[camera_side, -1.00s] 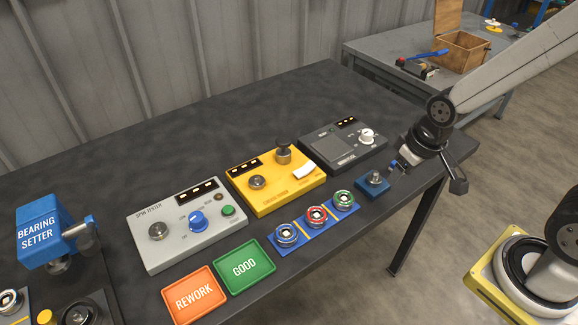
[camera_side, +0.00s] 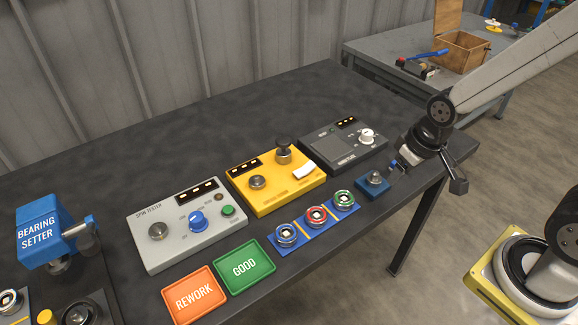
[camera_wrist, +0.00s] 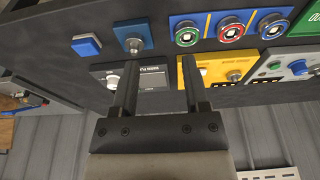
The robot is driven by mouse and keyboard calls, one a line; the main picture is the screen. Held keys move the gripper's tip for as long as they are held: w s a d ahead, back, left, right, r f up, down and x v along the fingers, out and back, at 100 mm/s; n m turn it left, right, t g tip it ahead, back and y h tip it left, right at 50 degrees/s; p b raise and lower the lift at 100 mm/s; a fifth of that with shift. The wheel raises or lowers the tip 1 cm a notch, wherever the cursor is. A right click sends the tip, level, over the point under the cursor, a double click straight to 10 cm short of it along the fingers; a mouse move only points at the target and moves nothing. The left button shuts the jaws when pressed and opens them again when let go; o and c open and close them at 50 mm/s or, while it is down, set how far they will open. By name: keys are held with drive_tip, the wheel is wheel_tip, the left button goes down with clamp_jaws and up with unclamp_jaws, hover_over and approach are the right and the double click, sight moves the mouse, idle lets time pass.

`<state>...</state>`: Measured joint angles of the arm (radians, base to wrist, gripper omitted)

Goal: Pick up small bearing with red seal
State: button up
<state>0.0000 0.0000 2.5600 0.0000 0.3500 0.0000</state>
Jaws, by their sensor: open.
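The small bearing with the red seal (camera_side: 316,216) sits in the middle of a blue strip (camera_side: 301,233), between a bearing with a blue seal (camera_side: 286,235) and one with a green seal (camera_side: 344,200). In the wrist view the red-sealed bearing (camera_wrist: 231,27) is at the top, to the right of my fingers. My gripper (camera_wrist: 160,75) is open and nothing shows between its fingers. In the side view my gripper (camera_side: 394,168) is at the right end of the table, up and to the right of the bearings and apart from them.
A blue block with a metal post (camera_side: 375,181) stands between my gripper and the strip. Behind the strip are a grey spin tester (camera_side: 170,247), a yellow tester (camera_side: 281,195) and a dark tester (camera_side: 345,150). GOOD (camera_side: 244,266) and REWORK (camera_side: 194,295) trays lie left.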

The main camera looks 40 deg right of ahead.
drive_tip(key=o, duration=0.6)
drive_tip(key=shift+c, duration=0.2)
drive_tip(key=shift+w, duration=0.1)
drive_tip(key=w+a+f+n+g, duration=0.1)
drive_tip(key=w+a+n, duration=0.2)
drive_tip(key=n, duration=0.3)
drive_tip(key=w+a+f+n, duration=0.2)
drive_tip(key=w+a+n, duration=0.1)
drive_tip(key=a+n, duration=0.2)
drive_tip(key=w+a+f+n+g, duration=0.1)
drive_tip(key=w+a+f+n, duration=0.1)
drive_tip(key=n, duration=0.7)
drive_tip(key=shift+w+a+f+g, duration=0.1)
drive_tip(key=shift+w+a, duration=0.1)
drive_tip(key=shift+a, duration=0.25)
drive_tip(key=shift+w+a+r+g, duration=0.1)
drive_tip(key=shift+w+a, duration=0.15)
drive_tip(key=shift+a, duration=0.15)
drive_tip(key=shift+w+a+f+g, duration=0.1)
drive_tip(key=shift+w+a, duration=0.1)
drive_tip(key=shift+a, duration=0.25)
drive_tip(key=shift+f, duration=1.3)
